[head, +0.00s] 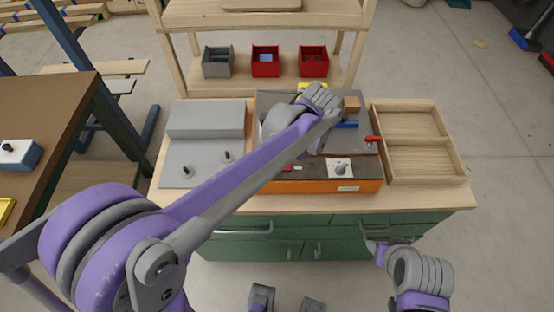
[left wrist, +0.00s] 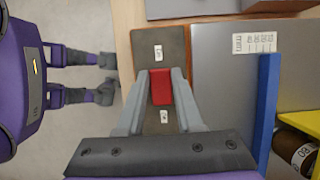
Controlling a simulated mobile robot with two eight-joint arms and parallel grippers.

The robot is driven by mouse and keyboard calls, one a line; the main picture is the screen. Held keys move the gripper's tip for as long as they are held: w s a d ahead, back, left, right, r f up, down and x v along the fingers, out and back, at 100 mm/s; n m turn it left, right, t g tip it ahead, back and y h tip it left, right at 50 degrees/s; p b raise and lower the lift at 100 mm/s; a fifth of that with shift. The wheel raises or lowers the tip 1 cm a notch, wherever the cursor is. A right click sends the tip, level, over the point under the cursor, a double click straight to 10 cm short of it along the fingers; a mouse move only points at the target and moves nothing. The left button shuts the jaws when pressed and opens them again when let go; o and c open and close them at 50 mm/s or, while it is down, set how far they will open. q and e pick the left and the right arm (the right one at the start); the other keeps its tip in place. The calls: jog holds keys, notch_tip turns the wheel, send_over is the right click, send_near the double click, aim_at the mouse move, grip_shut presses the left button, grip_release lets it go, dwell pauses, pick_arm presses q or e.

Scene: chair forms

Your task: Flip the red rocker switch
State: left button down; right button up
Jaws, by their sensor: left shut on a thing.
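The red rocker switch (left wrist: 160,87) is set in a dark strip between two small white labels. In the head view only a bit of the red switch (head: 287,168) shows beside my left forearm, at the front of the orange-fronted panel (head: 320,186). My left gripper (left wrist: 160,73) has its fingers on both sides of the switch, shut on it. In the head view the left arm hides its fingers. My right gripper (head: 376,246) hangs in front of the green cabinet, away from the panel; its jaw opening is unclear.
The panel also bears a blue bar (left wrist: 268,110), a red-handled lever (head: 373,139) and a knob on a white plate (head: 340,168). A grey stepped board (head: 205,150) stands left, a wooden tray (head: 457,165) right. Small bins (head: 217,62) sit on the shelf behind.

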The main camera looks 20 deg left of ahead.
aim_at(292, 168)
pick_arm(q)
jog(key=c, duration=0.6)
grip_release()
jog(key=shift+o, duration=0.2)
jog(key=v, duration=1)
jog(key=shift+r+p, duration=0.35)
jog(key=shift+r, duration=0.05)
jog(key=shift+d, duration=0.15)
jog(key=s+a+f+n+t+h+p, duration=0.1)
jog(key=s+a+f+n+t+h, duration=0.1)
jog(key=s+a+f+n, duration=0.3)
jog(key=s+a+f+n+t+h+p, duration=0.1)
jog(key=s+a+f+n+t, duration=0.3)
jog(key=s+n, duration=0.5)
jog(key=shift+s+a+f+n+t+h, duration=0.3)
jog(key=shift+s+a+f+n+h, duration=0.1)
jog(key=shift+s+h, duration=0.1)
